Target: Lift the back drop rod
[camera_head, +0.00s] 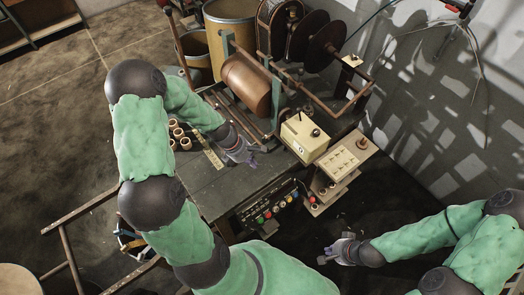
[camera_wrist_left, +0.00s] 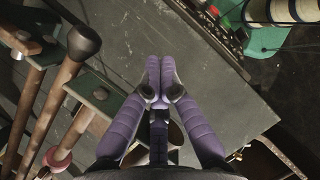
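The winding machine, with a copper-coloured roller (camera_head: 245,85) and several thin rods, stands on the dark workbench (camera_head: 215,188). A rust-brown bar frame (camera_head: 335,108) extends to the right of the roller. I cannot tell which bar is the back drop rod. My left gripper (camera_head: 252,158) is over the bench in front of the machine, apart from the bars. In the left wrist view its purple fingertips (camera_wrist_left: 160,76) meet with nothing seen between them. Brown rods, one with a round knob (camera_wrist_left: 84,42), lie left of the fingers there. My right gripper (camera_head: 326,258) is low, away from the bench; its fingers are too small to read.
A cream box (camera_head: 304,138) and a panel with small pegs (camera_head: 338,162) are at the bench's right. Tape rolls (camera_head: 178,135) and a ruler-like strip (camera_head: 208,151) lie at left. Coloured buttons (camera_head: 275,210) line the front. Large dark reels (camera_head: 325,45) stand behind.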

